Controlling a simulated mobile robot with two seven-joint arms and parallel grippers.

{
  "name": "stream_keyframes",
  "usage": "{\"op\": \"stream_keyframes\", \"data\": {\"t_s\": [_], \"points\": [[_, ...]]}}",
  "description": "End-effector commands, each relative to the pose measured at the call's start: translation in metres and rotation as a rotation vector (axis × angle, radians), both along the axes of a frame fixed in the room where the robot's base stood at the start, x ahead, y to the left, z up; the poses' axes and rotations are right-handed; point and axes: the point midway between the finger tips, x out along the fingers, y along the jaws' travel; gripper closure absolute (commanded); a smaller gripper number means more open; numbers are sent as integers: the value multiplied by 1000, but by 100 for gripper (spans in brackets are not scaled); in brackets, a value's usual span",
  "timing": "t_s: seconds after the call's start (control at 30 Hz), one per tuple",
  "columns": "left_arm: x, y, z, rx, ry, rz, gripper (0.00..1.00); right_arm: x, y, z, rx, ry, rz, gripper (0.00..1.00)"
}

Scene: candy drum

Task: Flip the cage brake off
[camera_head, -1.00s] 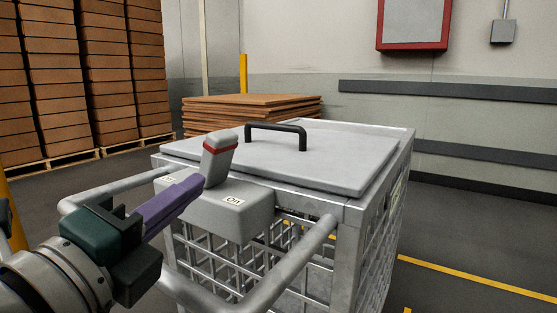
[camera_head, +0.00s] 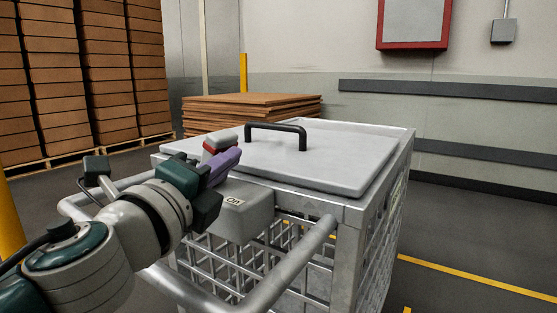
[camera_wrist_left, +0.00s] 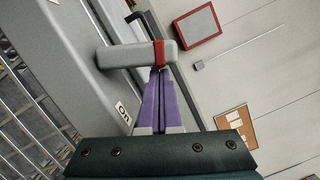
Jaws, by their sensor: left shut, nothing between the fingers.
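The gripper's purple fingers are shut and empty. In the left wrist view, their tips (camera_wrist_left: 159,72) are right at the lever (camera_wrist_left: 130,56), by its red band. I cannot tell whether they touch. My right gripper is not in view.
The cage (camera_head: 350,240) has a grey lid (camera_head: 330,165) with a black handle (camera_head: 275,128). A tubular push bar (camera_head: 285,268) curves around the front, below my left arm. Stacked brown boxes (camera_head: 90,80) and flat boards (camera_head: 250,105) stand behind. Floor is clear at right.

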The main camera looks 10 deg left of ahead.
Motion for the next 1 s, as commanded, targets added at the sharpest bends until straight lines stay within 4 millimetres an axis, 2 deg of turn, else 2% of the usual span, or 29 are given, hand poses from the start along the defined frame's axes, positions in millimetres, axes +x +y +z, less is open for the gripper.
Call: {"op": "stream_keyframes", "data": {"t_s": [0.73,1.0], "points": [[2,8,8,-107,40,1,100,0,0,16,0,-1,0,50],[5,15,17,-212,78,4,100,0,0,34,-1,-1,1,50]]}}
